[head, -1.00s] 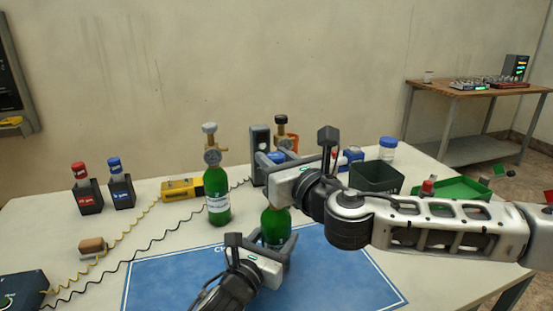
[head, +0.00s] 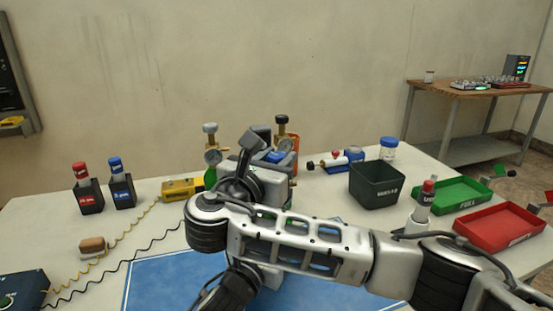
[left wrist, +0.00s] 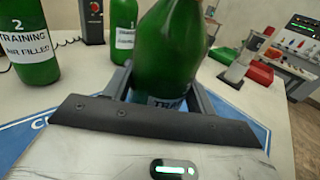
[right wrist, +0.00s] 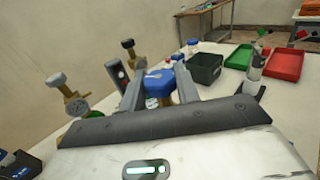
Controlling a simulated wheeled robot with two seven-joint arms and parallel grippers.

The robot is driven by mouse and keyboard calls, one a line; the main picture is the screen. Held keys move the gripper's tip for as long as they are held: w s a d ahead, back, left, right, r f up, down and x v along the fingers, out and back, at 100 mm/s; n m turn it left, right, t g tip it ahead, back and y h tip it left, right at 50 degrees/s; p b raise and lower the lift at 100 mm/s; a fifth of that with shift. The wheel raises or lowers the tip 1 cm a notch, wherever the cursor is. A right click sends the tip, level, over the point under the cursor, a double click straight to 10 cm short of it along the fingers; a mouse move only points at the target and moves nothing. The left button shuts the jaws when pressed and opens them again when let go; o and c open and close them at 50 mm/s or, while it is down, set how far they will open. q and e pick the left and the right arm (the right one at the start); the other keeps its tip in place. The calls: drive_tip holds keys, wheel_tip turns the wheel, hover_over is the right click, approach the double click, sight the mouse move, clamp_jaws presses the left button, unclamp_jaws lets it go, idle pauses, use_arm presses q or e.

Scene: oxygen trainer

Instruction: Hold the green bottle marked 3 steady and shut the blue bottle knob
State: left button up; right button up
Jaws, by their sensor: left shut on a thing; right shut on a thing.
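The green bottle (left wrist: 168,45) stands between the fingers of my left gripper (left wrist: 162,82), which is shut on it low on its body. Its label is mostly covered and its number does not show. In the head view my right arm hides this bottle and most of my left gripper. The blue knob (right wrist: 160,78) is between the fingers of my right gripper (right wrist: 158,92), which is shut on it at the bottle's top. A bit of the blue knob also shows in the head view (head: 277,157). How far the knob is turned cannot be told.
Two other green bottles stand close by, one marked 2 (left wrist: 32,45) and another (left wrist: 124,30) behind. A dark bin (head: 377,184), a green tray (head: 455,194) and a red tray (head: 500,228) are at the right. A blue mat (head: 165,283) lies in front.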

sight(276, 155)
drive_tip(key=m+g+h, duration=0.2)
drive_tip(key=h, duration=0.1)
drive_tip(key=m+g+h, duration=0.2)
drive_tip(key=shift+w+r+m+h, duration=0.1)
drive_tip(key=shift+r+m+h, duration=0.05)
drive_tip(key=shift+m+h, duration=0.2)
drive_tip(key=shift+g, duration=0.3)
drive_tip(key=o, duration=1)
drive_tip(key=shift+c, duration=0.2)
wheel_tip(276, 155, up, 10)
drive_tip(key=shift+f, duration=0.1)
